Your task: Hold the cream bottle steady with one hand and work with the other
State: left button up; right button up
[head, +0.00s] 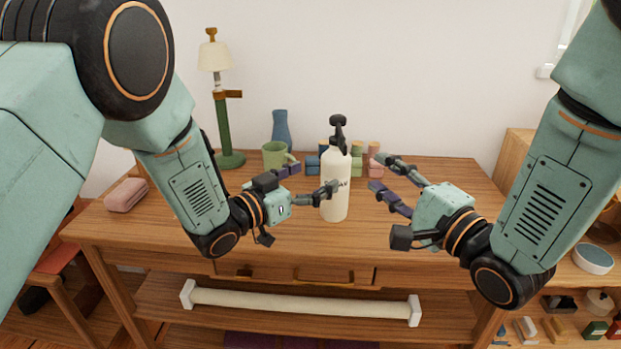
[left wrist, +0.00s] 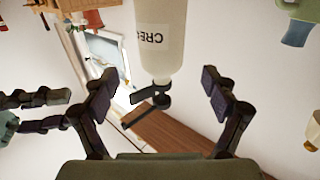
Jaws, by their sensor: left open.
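The cream bottle (head: 336,207) is white with a black pump top and stands upright on the wooden table (head: 420,240). My left gripper (head: 312,181) is open at the bottle's left side, with one finger overlapping the bottle in the head view. In the left wrist view the bottle (left wrist: 160,42) appears upside down, its label partly readable, between the open fingers of my left gripper (left wrist: 158,88). No grip on it shows. My right gripper (head: 379,172) is open and empty to the right of the bottle, apart from it.
A pink rounded block (head: 126,195) lies at the left. A white-ended roll (head: 300,303) lies on the lower shelf.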

aim_at(336, 165)
pick_arm(q)
jog(key=shift+x, duration=3.9)
jog(key=shift+a, duration=0.1)
